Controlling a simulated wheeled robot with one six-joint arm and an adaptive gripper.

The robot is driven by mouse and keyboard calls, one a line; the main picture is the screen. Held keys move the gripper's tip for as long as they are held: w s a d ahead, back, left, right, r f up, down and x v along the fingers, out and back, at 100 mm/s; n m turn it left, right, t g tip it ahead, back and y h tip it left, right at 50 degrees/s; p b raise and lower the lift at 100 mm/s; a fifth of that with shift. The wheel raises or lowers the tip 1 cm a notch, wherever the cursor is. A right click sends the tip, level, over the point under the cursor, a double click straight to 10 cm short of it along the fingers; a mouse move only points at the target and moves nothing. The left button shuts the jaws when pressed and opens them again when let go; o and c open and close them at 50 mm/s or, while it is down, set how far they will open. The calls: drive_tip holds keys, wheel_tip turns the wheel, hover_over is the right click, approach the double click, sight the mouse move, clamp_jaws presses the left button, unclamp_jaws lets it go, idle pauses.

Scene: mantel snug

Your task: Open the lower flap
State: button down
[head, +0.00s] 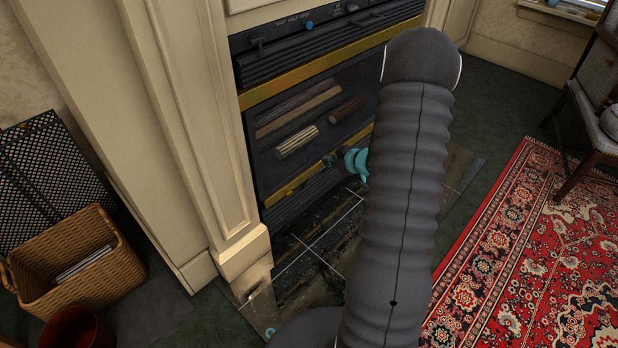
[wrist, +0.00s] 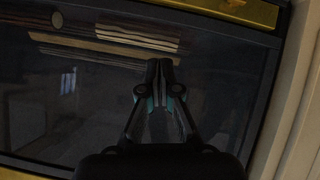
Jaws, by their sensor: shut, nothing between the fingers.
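The lower flap (head: 296,206) is the dark louvred panel at the bottom of the fireplace, under the lower brass strip (head: 296,182). It looks closed, and its right part is hidden behind my arm. My gripper (head: 328,161) is just in front of the fire's lower right area, above the flap and near the brass strip. In the wrist view my gripper (wrist: 159,66) has its fingers together and empty, in front of the dark glass (wrist: 65,110). I cannot tell whether it touches anything.
An upper louvred panel with controls (head: 308,24) sits above the upper brass strip (head: 300,78). The pale mantel pillar (head: 205,110) stands left of the fire. A wicker basket (head: 75,265) and black mesh screen (head: 45,170) are at left. A red rug (head: 540,240) lies at right.

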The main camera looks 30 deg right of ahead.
drive_tip(key=y, duration=0.2)
approach(302, 175)
drive_tip(key=b+x, duration=0.2)
drive_tip(key=x, duration=0.4)
drive_tip(key=shift+w+f, duration=0.15)
drive_tip(key=shift+w, duration=0.15)
drive_tip(key=shift+a, duration=0.1)
